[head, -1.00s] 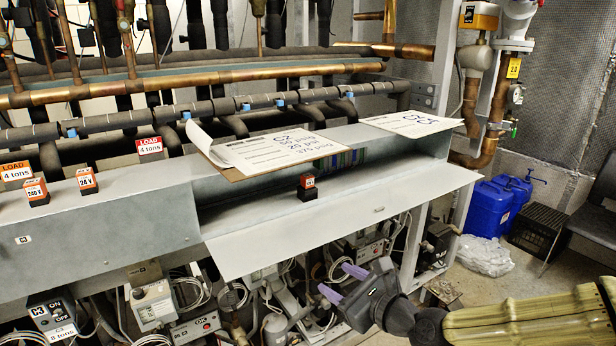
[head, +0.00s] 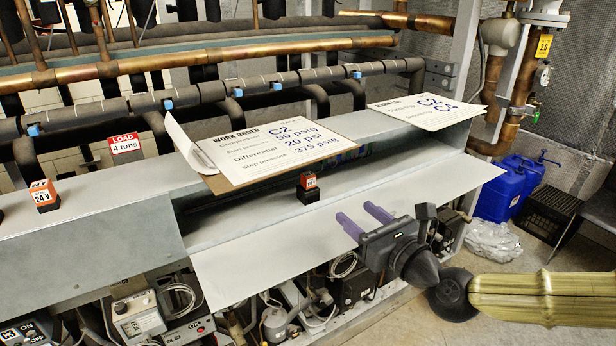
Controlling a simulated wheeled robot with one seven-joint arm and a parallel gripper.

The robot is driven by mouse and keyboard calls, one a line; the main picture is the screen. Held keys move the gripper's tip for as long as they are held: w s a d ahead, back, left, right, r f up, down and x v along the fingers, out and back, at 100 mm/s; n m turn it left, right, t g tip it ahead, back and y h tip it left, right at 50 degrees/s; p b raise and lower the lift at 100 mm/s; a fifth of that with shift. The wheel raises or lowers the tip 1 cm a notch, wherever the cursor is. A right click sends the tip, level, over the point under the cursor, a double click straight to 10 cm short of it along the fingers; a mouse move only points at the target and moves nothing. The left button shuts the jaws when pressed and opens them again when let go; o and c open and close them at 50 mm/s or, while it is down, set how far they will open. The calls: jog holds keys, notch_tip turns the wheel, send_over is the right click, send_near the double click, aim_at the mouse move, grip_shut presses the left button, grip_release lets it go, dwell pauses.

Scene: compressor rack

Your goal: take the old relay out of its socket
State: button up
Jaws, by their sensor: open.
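The old relay (head: 309,182) is a small orange-topped block seated in a black socket (head: 308,195) inside the open grey trough, just below the clipboard. My gripper (head: 364,216) has two purple fingers spread apart with nothing between them. It is to the right of and nearer than the relay, over the lowered front panel (head: 260,250), and apart from the relay. Another orange-topped relay marked 24 V (head: 44,196) stands on the grey cover at the left.
A work order clipboard (head: 270,148) lies across the trough just behind the relay. A second sheet (head: 430,110) lies at the right end. Copper and insulated pipes run behind. Blue jugs (head: 505,190) and a black crate (head: 548,215) stand on the floor at right.

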aim_at(311, 178)
jog(key=shift+s+r, duration=0.1)
jog(key=shift+s, duration=0.05)
jog(key=shift+w+a+r+p, duration=0.25)
jog(key=shift+w+p, duration=0.3)
jog(key=shift+p, duration=0.65)
jog(key=shift+p+x, duration=0.8)
jog(key=shift+p, duration=0.45)
jog(key=p+x, duration=0.2)
jog(key=p, duration=0.1)
jog(key=shift+a, duration=0.1)
jog(key=x, duration=0.7)
jog(key=shift+w+f, duration=0.15)
jog(key=shift+f, duration=0.2)
jog(key=shift+a, duration=0.1)
jog(key=shift+p+x, duration=0.35)
jog(key=shift+x, duration=2.25)
jog(key=shift+f, duration=0.1)
